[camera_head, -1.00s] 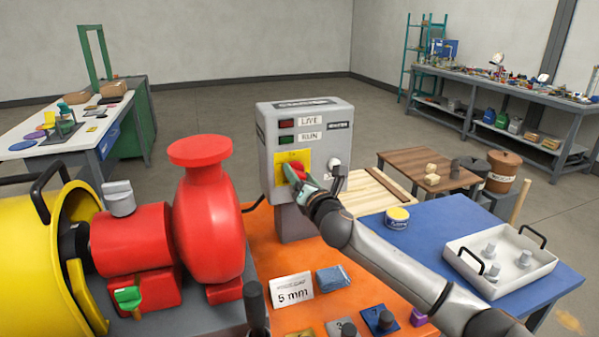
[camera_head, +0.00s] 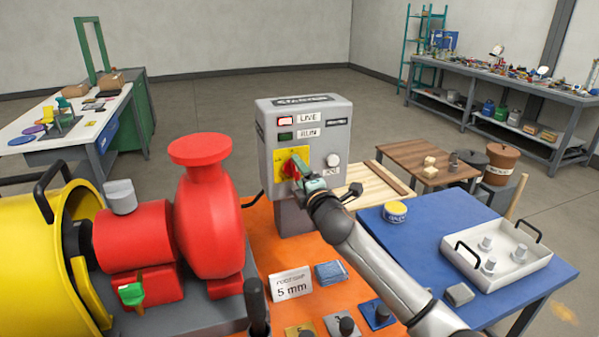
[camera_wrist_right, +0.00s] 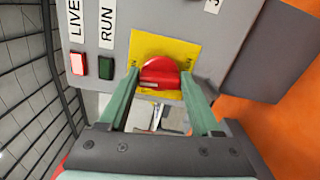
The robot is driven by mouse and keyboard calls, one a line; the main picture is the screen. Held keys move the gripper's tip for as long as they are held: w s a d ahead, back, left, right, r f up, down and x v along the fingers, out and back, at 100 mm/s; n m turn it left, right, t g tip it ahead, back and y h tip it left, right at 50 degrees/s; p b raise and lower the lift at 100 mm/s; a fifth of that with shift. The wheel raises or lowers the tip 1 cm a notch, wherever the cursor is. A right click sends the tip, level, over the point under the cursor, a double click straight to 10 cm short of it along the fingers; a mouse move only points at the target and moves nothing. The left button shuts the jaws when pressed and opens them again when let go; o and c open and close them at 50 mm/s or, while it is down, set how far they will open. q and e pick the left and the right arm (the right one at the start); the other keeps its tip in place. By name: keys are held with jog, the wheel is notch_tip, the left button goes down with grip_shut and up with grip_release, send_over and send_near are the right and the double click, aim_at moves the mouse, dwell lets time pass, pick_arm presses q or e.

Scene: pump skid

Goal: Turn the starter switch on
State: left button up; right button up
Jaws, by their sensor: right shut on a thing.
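The grey starter box (camera_head: 262,150) stands on a post at the back of the orange bench. Its red rotary switch knob (camera_head: 290,168) sits on a yellow plate, and the knob also shows in the right wrist view (camera_wrist_right: 160,73). The LIVE lamp (camera_head: 286,122) looks bright red-white; the RUN lamp (camera_head: 286,136) is dark green. My right gripper (camera_head: 297,172) is at the knob, with its two green fingers (camera_wrist_right: 160,90) shut on the knob's sides. The fingers hide part of the plate's lettering. My left gripper is out of view.
A red pump (camera_head: 205,215) and yellow guard (camera_head: 35,250) stand left of the box. A white jog button (camera_head: 333,160) is right of the knob. A blue table (camera_head: 430,225) with a white tray (camera_head: 527,262) stands to the right.

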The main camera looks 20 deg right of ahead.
jog(key=shift+f+m, duration=0.1)
jog(key=shift+m, duration=0.6)
jog(key=o, duration=1.4)
jog(key=s, duration=1.2)
jog(key=shift+s+d, duration=0.2)
jog(key=shift+s, duration=0.05)
